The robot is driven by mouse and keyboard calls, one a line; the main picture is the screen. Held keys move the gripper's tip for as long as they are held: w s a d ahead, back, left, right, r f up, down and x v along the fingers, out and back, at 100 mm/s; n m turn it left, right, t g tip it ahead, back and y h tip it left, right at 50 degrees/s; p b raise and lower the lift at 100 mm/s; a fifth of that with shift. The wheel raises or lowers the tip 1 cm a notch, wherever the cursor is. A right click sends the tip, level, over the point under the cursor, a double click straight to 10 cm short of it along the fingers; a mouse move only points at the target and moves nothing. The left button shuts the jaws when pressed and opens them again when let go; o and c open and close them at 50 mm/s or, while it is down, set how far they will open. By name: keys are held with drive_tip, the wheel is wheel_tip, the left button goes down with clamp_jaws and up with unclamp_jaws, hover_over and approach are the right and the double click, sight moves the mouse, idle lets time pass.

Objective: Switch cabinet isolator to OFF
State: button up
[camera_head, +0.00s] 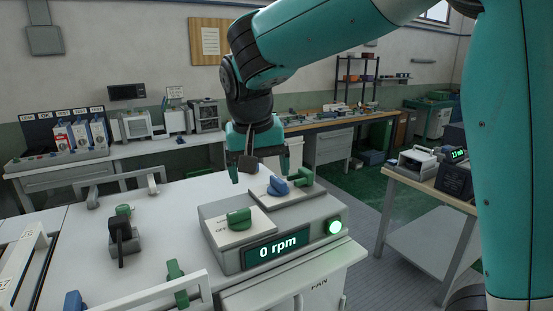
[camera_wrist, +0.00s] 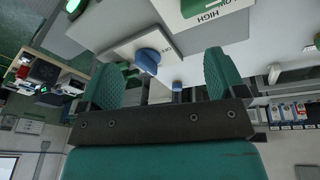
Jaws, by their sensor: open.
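A green rotary knob (camera_head: 239,219) sits on a nearer plate lettered OFF; LOW and HIGH show in the wrist view. Which knob is the isolator is not clearly labelled. My gripper (camera_head: 257,172) is open and empty, pointing down above the far side of the box, apart from the blue knob.
The box front reads "0 rpm" (camera_head: 277,253) beside a lit green lamp (camera_head: 335,227). A black-handled lever switch (camera_head: 121,232) and white rail handles (camera_head: 150,295) stand to the left. A green fitting (camera_head: 303,176) is close right of the blue knob. A side table (camera_head: 430,190) stands right.

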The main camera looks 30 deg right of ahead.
sight(278, 179)
drive_tip(key=w+d+r+m+g+h+p, duration=0.2)
drive_tip(key=w+r+m+p, duration=0.55)
drive_tip(key=m, duration=0.65)
drive_tip(key=b+x, duration=0.2)
drive_tip(key=x, duration=0.3)
drive_tip(key=w+d+b+x, duration=0.1)
drive_tip(key=b+x, duration=0.1)
drive_tip(key=x, duration=0.4)
drive_tip(key=b+x, duration=0.3)
drive_tip(key=x, duration=0.3)
drive_tip(key=shift+w+d+r, duration=0.15)
drive_tip(key=shift+w+r, duration=0.05)
drive_tip(key=shift+r, duration=0.05)
drive_tip(key=c, duration=0.9)
